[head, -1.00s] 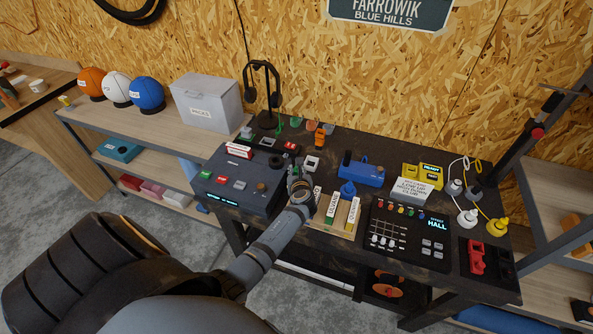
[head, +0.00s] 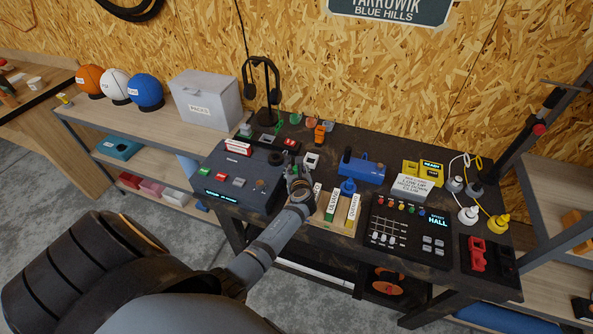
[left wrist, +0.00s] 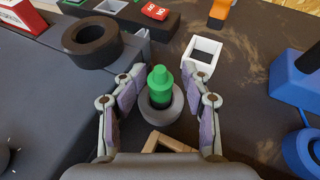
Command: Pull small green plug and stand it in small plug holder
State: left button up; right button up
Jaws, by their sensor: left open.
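The small green plug (left wrist: 160,92) stands upright in a round grey ring-shaped socket (left wrist: 161,108) in the left wrist view. My left gripper (left wrist: 160,103) is open, with one finger on each side of the plug and visible gaps between. A small white square open-topped holder (left wrist: 203,52) stands just beyond the plug to the right. It also shows in the head view (head: 311,160). I cannot tell for sure that it is the small plug holder. My right gripper is not in view.
A thick black ring (left wrist: 93,43) lies left of the plug on the dark console (head: 220,181). A blue device (head: 362,171) stands to the right. Labelled strips (head: 333,205) and a mixer panel (head: 408,231) lie right of my gripper.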

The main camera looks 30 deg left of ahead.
pick_arm(q)
jog(key=v, duration=1.2)
